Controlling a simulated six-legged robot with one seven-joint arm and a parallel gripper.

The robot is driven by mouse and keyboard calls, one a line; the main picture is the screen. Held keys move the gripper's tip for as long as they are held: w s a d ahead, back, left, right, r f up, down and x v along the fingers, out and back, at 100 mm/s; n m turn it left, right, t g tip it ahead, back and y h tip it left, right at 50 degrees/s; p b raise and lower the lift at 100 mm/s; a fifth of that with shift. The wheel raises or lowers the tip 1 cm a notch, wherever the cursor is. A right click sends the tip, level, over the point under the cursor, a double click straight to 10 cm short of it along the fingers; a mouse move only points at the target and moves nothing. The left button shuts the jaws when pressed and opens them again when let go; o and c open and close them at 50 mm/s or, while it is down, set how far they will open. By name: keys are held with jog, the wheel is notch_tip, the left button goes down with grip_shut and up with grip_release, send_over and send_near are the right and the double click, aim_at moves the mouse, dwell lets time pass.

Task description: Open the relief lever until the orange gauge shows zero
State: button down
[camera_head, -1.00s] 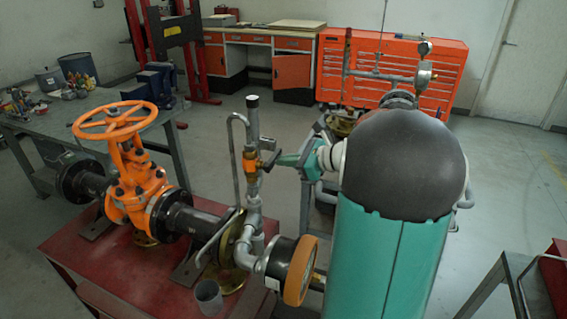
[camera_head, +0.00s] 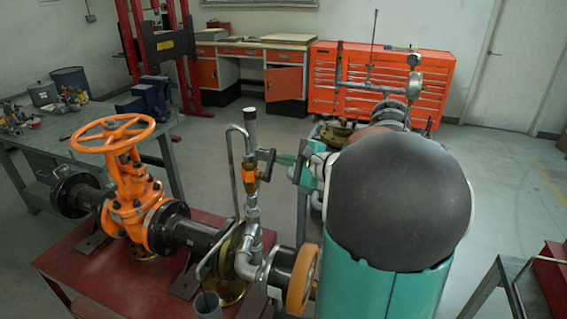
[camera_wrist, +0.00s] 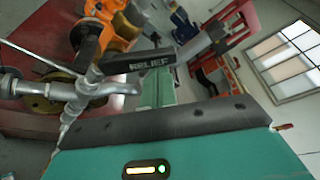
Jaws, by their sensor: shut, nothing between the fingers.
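The relief lever is a dark bar marked RELIEF (camera_wrist: 150,61) in the wrist view. In the head view the lever (camera_head: 267,163) sits beside an orange-bodied valve (camera_head: 249,174) on a grey vertical pipe. My gripper (camera_wrist: 157,78) is teal and shut with nothing in it. Its tips lie at or just short of the lever; I cannot tell whether they touch. In the head view my gripper (camera_head: 285,159) reaches the lever from the right. The orange gauge (camera_head: 302,280) is seen nearly edge-on, low on the pipe, so its reading is hidden.
An orange handwheel valve (camera_head: 125,190) stands left on the red bench (camera_head: 120,268). A grey cup (camera_head: 207,304) is below the pipe. A bent grey tube (camera_head: 233,170) rises close to the valve. Pipework with another gauge (camera_head: 414,82) stands behind my arm.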

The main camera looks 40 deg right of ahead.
jog(key=n, duration=0.2)
jog(key=a+r+n+t, duration=0.1)
jog(key=shift+s+a+r+n, duration=0.2)
jog(key=shift+s+n, duration=0.2)
jog(key=shift+d, duration=0.1)
jog(key=s+d, duration=0.5)
jog(key=s, duration=0.3)
dwell(0.3)
jog(key=shift+w+d+f, duration=0.1)
jog(key=shift+w, duration=0.05)
